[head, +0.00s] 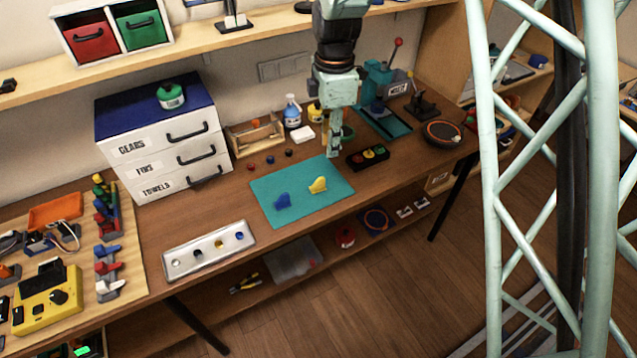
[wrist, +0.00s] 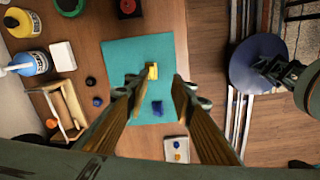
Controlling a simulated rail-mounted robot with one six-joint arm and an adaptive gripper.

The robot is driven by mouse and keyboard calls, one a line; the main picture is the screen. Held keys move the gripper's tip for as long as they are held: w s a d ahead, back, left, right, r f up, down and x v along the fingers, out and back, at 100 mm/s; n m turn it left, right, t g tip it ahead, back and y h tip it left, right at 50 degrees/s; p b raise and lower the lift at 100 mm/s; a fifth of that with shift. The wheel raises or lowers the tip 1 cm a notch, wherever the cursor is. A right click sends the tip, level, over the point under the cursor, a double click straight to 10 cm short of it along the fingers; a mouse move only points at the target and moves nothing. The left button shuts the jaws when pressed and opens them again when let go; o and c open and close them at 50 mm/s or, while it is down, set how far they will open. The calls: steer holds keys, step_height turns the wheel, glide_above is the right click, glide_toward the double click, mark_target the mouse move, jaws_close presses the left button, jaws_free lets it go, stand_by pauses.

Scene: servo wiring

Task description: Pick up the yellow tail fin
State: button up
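The yellow tail fin (head: 318,185) stands on the teal mat (head: 262,190), toward its right part in the head view. It also shows in the wrist view (wrist: 152,71), beyond and between my fingers. A blue fin (head: 283,201) stands on the same mat to its left; it shows in the wrist view too (wrist: 157,108). My gripper (head: 332,155) is above the table near the mat's back right corner, fingers pointing down. In the wrist view my gripper (wrist: 155,88) has its fingers wide apart with nothing between them. It does not touch the fin.
A black box with coloured buttons (head: 368,157) lies right of the mat. A metal tray (head: 208,250) with small round parts lies to the front left. A wooden crate (head: 255,137), bottles (head: 292,112) and small knobs stand behind the mat. The mat's front is clear.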

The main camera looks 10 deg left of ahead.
steer(key=n+p, duration=0.1)
steer(key=n, duration=0.1)
glide_above(319, 179)
step_height(319, 179, down, 4)
steer(key=shift+a+f, duration=0.2)
steer(key=shift+f, duration=0.1)
steer(key=shift+f, duration=4.2)
steer(key=shift+f, duration=0.15)
steer(key=shift+d+f+p, duration=0.15)
steer(key=shift+f+p, duration=0.3)
steer(key=shift+f, duration=2)
steer(key=shift+c, duration=0.8)
jaws_close()
